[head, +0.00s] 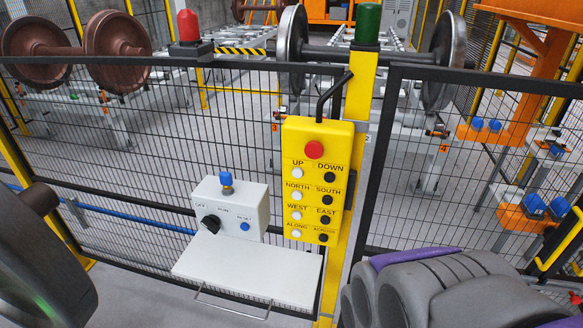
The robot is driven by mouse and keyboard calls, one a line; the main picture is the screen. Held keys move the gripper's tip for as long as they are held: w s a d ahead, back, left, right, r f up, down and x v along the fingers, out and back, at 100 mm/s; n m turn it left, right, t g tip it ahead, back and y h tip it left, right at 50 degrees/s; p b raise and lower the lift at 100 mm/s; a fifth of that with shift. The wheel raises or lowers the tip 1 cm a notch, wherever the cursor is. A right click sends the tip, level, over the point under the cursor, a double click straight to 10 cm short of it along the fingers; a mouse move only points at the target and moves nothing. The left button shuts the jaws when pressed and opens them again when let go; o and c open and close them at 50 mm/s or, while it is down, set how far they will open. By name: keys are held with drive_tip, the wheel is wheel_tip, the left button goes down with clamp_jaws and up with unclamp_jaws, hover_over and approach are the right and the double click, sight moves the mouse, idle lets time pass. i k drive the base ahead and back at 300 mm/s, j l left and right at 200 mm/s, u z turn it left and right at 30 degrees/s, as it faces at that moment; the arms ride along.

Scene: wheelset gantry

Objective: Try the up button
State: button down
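The yellow pendant control box (317,180) hangs upright on the yellow post at the middle of the head view. Its up button (298,173) is the white one under the label UP, at the upper left of the button rows. The black down button (329,176) is to its right. A red mushroom button (314,149) sits above both. Nothing covers the up button, and nothing touches it. Grey rounded parts with purple trim at the bottom right look like my arm. I see no gripper fingers.
A white switch box (232,208) with a black knob and blue buttons stands left of the pendant, above a white shelf (248,274). Black mesh fence (150,130) runs behind. A dark wheel (40,265) fills the bottom left. Wheelsets and gantry rails lie beyond the fence.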

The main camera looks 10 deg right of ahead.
sight(298, 172)
drive_tip(key=k+j+z, duration=0.15)
drive_tip(key=z, duration=0.2)
drive_tip(key=k+j+z, duration=0.2)
drive_tip(key=z, duration=0.15)
drive_tip(key=j, duration=0.1)
